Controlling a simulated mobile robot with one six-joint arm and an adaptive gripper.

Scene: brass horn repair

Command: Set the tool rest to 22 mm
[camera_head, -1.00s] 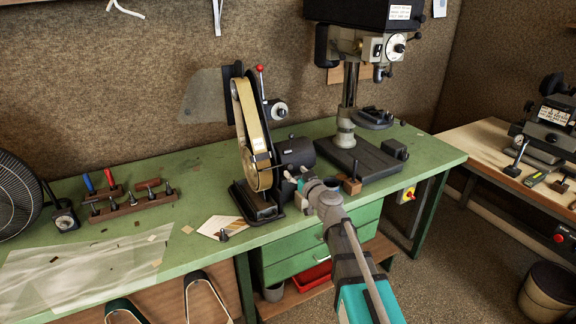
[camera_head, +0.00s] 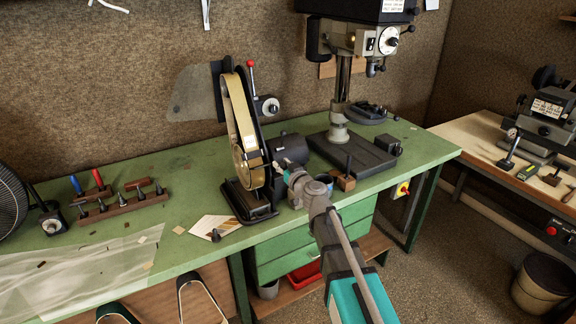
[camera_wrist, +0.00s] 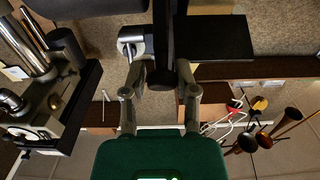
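The belt grinder (camera_head: 241,135) stands on the green bench with its tan belt upright. My gripper (camera_head: 284,167) is at the grinder's right side, low and in front of the dark motor. In the wrist view my gripper (camera_wrist: 163,75) has its two fingers apart, with a dark round-ended bar between them. I cannot tell whether they touch it. Beyond them are a silver clamp piece with a small lever (camera_wrist: 131,40) and a flat black plate (camera_wrist: 215,38), which may be the tool rest. In the head view the tool rest cannot be made out. No millimetre scale is readable.
A drill press (camera_head: 342,125) stands close on the right, with a small wooden block (camera_head: 345,182) before its base. A card (camera_head: 215,228) and a tool rack (camera_head: 122,206) lie to the left. A red-knobbed lever (camera_head: 251,65) rises behind the belt.

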